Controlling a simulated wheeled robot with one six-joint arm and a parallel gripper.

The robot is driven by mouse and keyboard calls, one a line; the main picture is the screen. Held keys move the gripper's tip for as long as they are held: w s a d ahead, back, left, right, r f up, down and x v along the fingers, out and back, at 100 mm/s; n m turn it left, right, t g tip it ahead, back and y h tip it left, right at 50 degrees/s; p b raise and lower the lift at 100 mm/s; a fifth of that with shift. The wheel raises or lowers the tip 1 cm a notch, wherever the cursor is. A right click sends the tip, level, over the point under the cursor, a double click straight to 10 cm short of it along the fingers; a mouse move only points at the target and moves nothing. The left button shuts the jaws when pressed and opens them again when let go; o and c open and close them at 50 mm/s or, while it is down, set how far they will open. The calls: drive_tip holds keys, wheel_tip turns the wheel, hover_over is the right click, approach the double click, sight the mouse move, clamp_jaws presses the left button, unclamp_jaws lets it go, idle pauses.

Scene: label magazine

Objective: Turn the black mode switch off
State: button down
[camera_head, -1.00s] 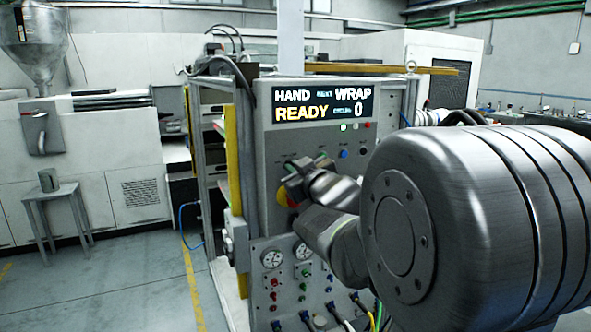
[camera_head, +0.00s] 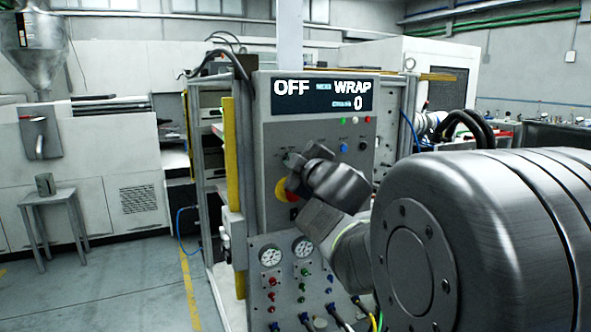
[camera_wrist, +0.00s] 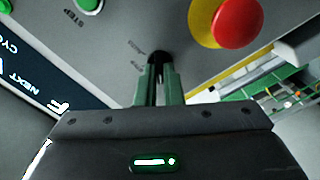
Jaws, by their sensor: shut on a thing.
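The black mode switch (camera_wrist: 158,56) shows at the fingertips in the wrist view, on the grey panel. My gripper (camera_wrist: 159,78) is shut on it, with a green-grey finger on each side. Most of the knob is hidden between the fingers. In the head view my gripper (camera_head: 290,172) is at the panel front and hides the switch. The display (camera_head: 322,95) above reads OFF on its top line, with WRAP beside it and a 0 below.
A red mushroom button on a yellow base (camera_wrist: 236,22) is close beside my gripper. Green buttons (camera_wrist: 90,5) are on the other side, near a STEP label. Gauges (camera_head: 271,256) and hoses are on the lower panel.

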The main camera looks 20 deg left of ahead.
drive_tip(key=shift+f+n+b, duration=0.15)
drive_tip(key=shift+n+b, duration=0.35)
drive_tip(key=shift+n, duration=0.5)
drive_tip(key=c, duration=1.6)
unclamp_jaws()
drive_tip(key=shift+o, duration=0.2)
drive_tip(key=shift+s+d, duration=0.1)
drive_tip(key=p+v, duration=0.2)
drive_tip(key=v, duration=1.1)
drive_tip(key=shift+s+d+p, duration=0.15)
drive_tip(key=shift+s+p, duration=0.05)
drive_tip(key=shift+p, duration=0.1)
